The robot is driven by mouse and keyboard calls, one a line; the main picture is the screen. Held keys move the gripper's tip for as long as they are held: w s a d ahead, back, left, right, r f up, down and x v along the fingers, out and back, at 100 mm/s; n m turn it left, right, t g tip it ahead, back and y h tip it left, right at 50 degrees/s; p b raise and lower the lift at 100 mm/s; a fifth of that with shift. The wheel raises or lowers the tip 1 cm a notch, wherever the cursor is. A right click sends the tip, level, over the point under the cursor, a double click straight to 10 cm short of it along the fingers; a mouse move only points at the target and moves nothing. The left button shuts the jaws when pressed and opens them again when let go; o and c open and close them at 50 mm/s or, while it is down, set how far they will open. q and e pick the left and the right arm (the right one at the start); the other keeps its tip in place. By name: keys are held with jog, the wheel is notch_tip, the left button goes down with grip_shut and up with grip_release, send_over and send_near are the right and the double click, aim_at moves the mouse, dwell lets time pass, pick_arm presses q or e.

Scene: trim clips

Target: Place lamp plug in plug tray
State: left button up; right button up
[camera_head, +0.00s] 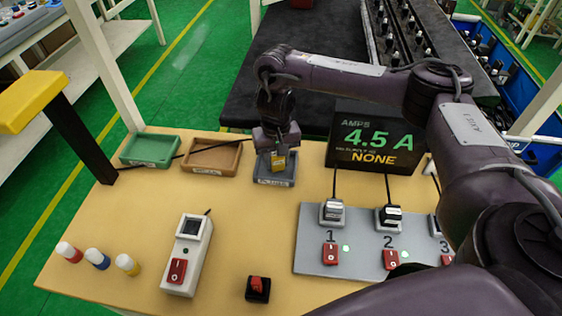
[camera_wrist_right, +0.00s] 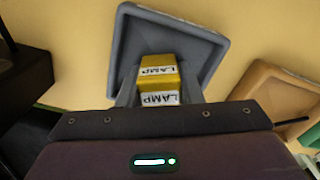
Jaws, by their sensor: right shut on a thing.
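The plug tray is a grey, shallow tray in the head view (camera_head: 287,182), at the back middle of the table. It also shows in the right wrist view (camera_wrist_right: 215,58). The plug is over the tray; I cannot tell whether it touches the floor. My left gripper is not in view.
A brown tray (camera_head: 212,170) and a green tray (camera_head: 133,161) stand left of the grey one. A display (camera_head: 350,155) reading 4.5 A stands right of it. A grey socket panel (camera_head: 310,262) with plugs and red switches lies in front. A white switch box (camera_head: 187,248) stands front left.

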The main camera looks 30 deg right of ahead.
jog(key=shift+d, duration=0.2)
jog(key=shift+a, duration=0.4)
jog(key=o, duration=0.6)
jog(key=shift+c, duration=0.2)
jog(key=o, duration=0.4)
jog(key=shift+d+f, duration=0.15)
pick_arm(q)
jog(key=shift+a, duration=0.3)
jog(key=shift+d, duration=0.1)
pick_arm(e)
jog(key=shift+r, duration=0.25)
pick_arm(q)
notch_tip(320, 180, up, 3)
jog(key=p, duration=0.3)
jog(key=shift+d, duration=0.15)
pick_arm(e)
notch_tip(320, 180, up, 12)
